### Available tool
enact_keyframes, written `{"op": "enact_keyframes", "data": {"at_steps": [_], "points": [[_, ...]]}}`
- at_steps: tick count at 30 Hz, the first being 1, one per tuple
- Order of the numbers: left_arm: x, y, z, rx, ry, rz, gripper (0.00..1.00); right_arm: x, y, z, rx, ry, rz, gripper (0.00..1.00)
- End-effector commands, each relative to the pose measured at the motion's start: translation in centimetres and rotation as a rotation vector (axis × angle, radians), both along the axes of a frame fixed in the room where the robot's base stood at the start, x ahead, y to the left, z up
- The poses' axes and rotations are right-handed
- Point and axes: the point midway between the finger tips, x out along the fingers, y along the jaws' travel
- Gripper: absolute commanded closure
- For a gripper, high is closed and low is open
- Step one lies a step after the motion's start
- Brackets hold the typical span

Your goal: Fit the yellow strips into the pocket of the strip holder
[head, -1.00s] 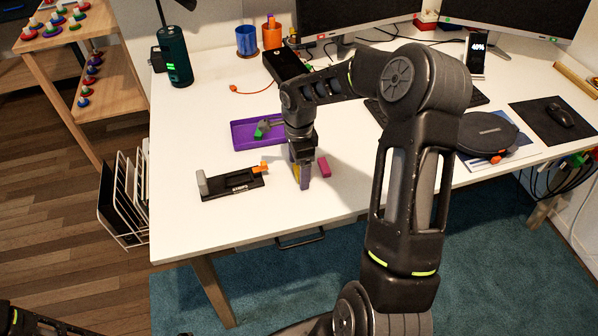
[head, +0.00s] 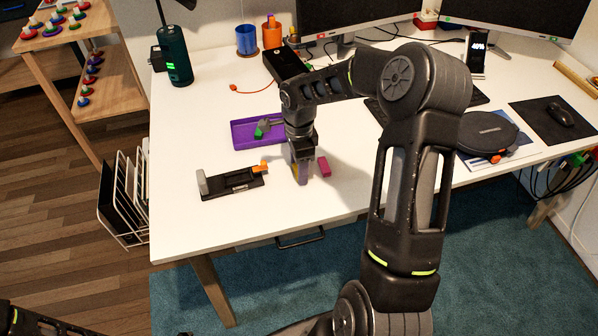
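The strip holder (head: 232,184) is a low black block on the white desk, with a grey upright piece at its left end and an orange piece at its right end. My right gripper (head: 301,178) points down at the desk, right of the holder and apart from it. A bit of yellow, likely the yellow strips (head: 295,170), shows at its fingers, mostly hidden by them. I cannot tell whether the fingers are closed on it. Only part of my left arm shows at the bottom left corner; its gripper is out of view.
A purple tray (head: 241,141) with a green item (head: 259,133) lies behind the holder. A magenta block (head: 324,167) lies just right of my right gripper. A black box (head: 286,66) stands farther back. The desk (head: 200,228) is clear in front of the holder.

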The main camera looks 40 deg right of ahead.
Motion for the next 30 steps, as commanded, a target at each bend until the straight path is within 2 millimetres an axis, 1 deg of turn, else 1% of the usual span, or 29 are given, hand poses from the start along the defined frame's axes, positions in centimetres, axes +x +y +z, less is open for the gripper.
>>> {"op": "enact_keyframes", "data": {"at_steps": [1, 6, 13, 17, 20, 30], "points": [[0.0, 0.0, 0.0, 0.0, 0.0, 0.0, 0.55, 0.0, 0.0, 0.0, 0.0, 0.0, 0.0, 0.7], [0.0, 0.0, 0.0, 0.0, 0.0, 0.0, 0.55, 0.0, 0.0, 0.0, 0.0, 0.0, 0.0, 0.84], [0.0, 0.0, 0.0, 0.0, 0.0, 0.0, 0.55, 0.0, 0.0, 0.0, 0.0, 0.0, 0.0, 0.84], [0.0, 0.0, -0.1, 0.0, 0.0, 0.0, 0.55, 0.1, 0.0, 0.7, -0.002, -0.003, -0.001, 0.84], [0.0, 0.0, -0.3, 0.0, 0.0, 0.0, 0.55, 0.1, 0.0, 1.9, -0.002, -0.003, -0.001, 0.84], [0.0, 0.0, -0.8, 0.0, 0.0, 0.0, 0.55, 0.1, 0.0, 8.3, -0.002, -0.005, -0.001, 0.84]]}}
